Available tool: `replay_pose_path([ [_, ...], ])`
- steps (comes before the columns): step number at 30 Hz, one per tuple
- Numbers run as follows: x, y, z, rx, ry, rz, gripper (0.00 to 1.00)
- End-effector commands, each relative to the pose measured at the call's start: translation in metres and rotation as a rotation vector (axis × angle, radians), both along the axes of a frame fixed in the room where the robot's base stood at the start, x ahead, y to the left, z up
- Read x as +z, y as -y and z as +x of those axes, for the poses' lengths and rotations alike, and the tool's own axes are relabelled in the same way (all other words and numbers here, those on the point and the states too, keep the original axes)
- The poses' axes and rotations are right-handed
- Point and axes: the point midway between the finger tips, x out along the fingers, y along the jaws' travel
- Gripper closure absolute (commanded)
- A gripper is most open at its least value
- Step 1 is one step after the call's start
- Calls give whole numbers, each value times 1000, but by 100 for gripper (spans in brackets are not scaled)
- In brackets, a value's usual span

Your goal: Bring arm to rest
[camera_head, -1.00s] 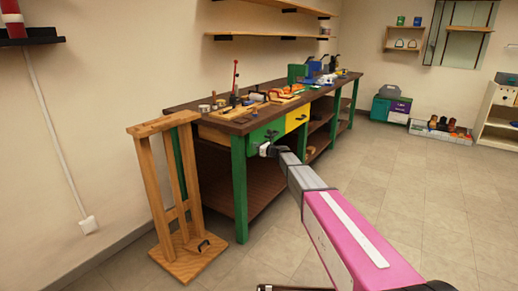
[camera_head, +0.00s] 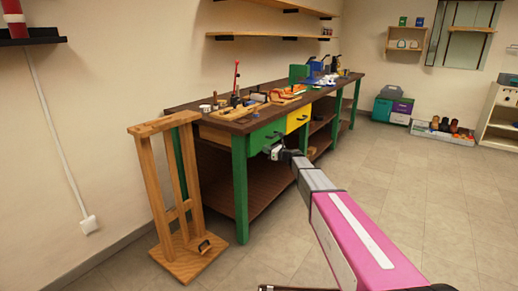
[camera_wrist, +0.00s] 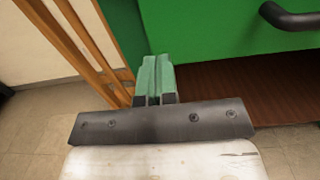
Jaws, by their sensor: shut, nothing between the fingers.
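My arm reaches forward from the lower right in the head view, with a pink link and grey links. My gripper (camera_head: 274,152) is small at its far end, in front of the green drawer of the workbench. In the wrist view my gripper (camera_wrist: 154,75) shows its two green fingertips together, with nothing between them. The green drawer front (camera_wrist: 220,30) and its dark handle (camera_wrist: 290,18) are just beyond the fingers, and I see no contact with the handle.
The workbench (camera_head: 178,107) carries tools and several small parts. A wooden stand (camera_head: 150,165) is on the floor at its left end. Shelves (camera_head: 265,38) hang above. The tiled floor (camera_head: 430,185) to the right is clear. Boxes (camera_head: 390,108) stand at the back.

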Motion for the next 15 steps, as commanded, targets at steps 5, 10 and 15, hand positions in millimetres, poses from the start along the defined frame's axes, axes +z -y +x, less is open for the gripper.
replay_pose_path([
  [5,0,33,-21,-2,0,0,100],
  [10,0,51,-31,-1,-1,-1,100],
  [15,-1,60,-39,3,7,-16,100],
])
